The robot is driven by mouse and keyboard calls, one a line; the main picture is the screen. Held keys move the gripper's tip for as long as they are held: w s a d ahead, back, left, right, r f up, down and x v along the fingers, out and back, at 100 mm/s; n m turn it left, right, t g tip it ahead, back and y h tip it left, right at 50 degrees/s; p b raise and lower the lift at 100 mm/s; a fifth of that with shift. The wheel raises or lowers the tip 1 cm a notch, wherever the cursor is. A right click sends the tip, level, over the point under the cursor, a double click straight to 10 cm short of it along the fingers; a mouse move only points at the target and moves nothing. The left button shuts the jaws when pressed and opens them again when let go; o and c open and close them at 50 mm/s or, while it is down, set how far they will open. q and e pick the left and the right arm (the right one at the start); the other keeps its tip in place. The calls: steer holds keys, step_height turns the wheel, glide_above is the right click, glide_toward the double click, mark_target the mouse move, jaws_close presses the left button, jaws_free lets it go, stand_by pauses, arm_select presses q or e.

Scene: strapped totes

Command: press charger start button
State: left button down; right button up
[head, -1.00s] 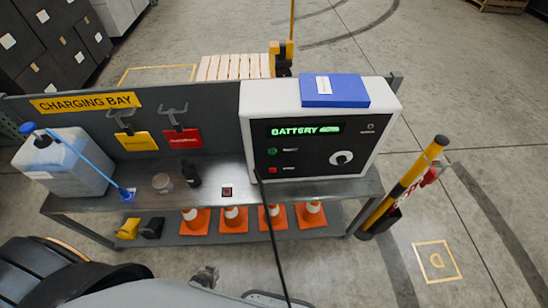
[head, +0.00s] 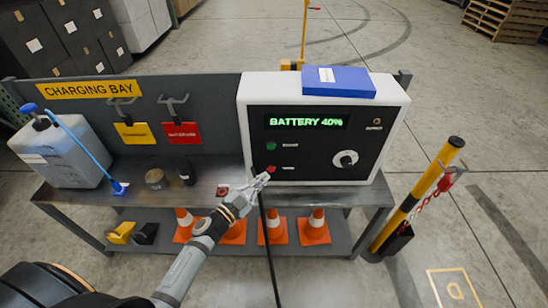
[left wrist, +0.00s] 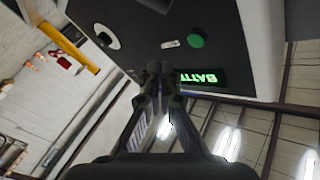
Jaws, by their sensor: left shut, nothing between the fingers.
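The charger (head: 385,115) is a white box with a black front panel, standing on the bench. Contact cannot be told. In the left wrist view the gripper (left wrist: 163,70) points up at the panel, with the green button (left wrist: 197,41) right of its tips.
A blue binder (head: 345,81) lies on the charger. A black cable hangs in front of the bench (head: 225,193). A jug (head: 65,150), a jar and a bottle stand at the left. A yellow-black post (head: 420,195) stands at the right.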

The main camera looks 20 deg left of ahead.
mark_target(271, 146)
arm_select(q)
steer(key=d+r+m+h, duration=0.1)
steer(key=s+d+r+h, duration=0.1)
steer(key=r, duration=0.1)
steer(key=shift+d+r+m+b, duration=0.2)
steer(key=shift+m+b, duration=0.1)
steer(key=shift+m, duration=0.1)
steer(key=shift+w, duration=0.1)
steer(key=w+a+b, duration=0.1)
steer(key=w+a, duration=0.1)
steer(key=w, duration=0.6)
steer(key=shift+w+a+b, duration=0.2)
steer(key=shift+a+b, duration=0.05)
steer(key=shift+b, duration=0.15)
steer(key=shift+f, duration=0.1)
steer(key=shift+w, duration=0.1)
stand_by(0.7)
